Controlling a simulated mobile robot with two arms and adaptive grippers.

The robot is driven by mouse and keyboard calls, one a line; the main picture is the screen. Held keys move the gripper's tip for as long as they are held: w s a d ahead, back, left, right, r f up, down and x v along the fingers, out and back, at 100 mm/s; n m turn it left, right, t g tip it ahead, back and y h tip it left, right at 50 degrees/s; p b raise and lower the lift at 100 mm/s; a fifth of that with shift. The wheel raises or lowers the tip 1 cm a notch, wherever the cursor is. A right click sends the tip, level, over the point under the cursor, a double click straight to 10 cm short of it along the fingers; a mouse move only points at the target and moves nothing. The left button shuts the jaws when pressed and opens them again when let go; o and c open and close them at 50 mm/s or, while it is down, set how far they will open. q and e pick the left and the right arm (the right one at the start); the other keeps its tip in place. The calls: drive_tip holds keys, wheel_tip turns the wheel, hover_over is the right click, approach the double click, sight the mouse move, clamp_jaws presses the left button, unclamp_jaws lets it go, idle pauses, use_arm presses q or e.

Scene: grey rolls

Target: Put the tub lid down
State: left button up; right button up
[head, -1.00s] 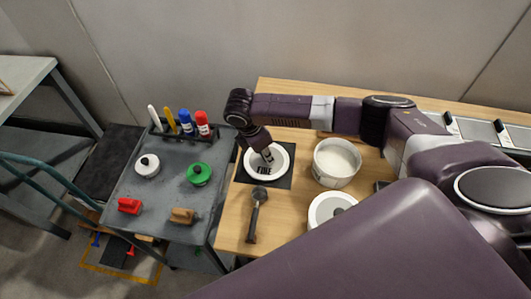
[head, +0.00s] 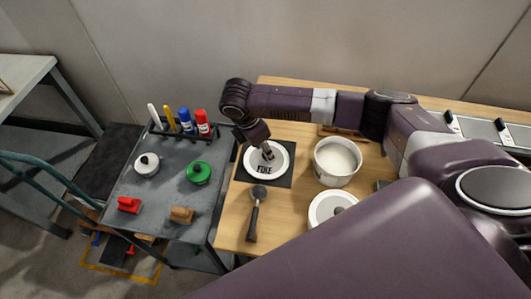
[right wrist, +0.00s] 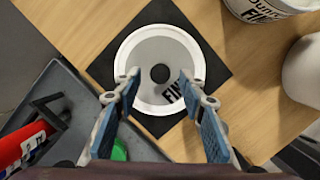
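The tub lid (head: 277,170) is a round white-rimmed disc with a grey middle, a black knob and the dark letters "FINE". It lies flat on a black square mat (head: 246,179) on the wooden table. The lid also shows in the right wrist view (right wrist: 143,88), with its knob between the fingertips as seen from above. My right gripper (right wrist: 159,78) is open, with a visible gap on both sides of the knob. In the head view my right gripper (head: 268,153) hangs over the lid and hides part of it. My left gripper is not in view.
An open white tub (head: 337,172) stands right of the mat, with another lidded tub (head: 325,207) nearer. A dark-handled scoop (head: 254,215) lies in front.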

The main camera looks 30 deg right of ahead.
sight(257, 164)
drive_tip(key=b+v, duration=0.1)
drive_tip(key=v, duration=0.8)
drive_tip(key=shift+r, duration=0.3)
drive_tip(key=shift+f, duration=0.1)
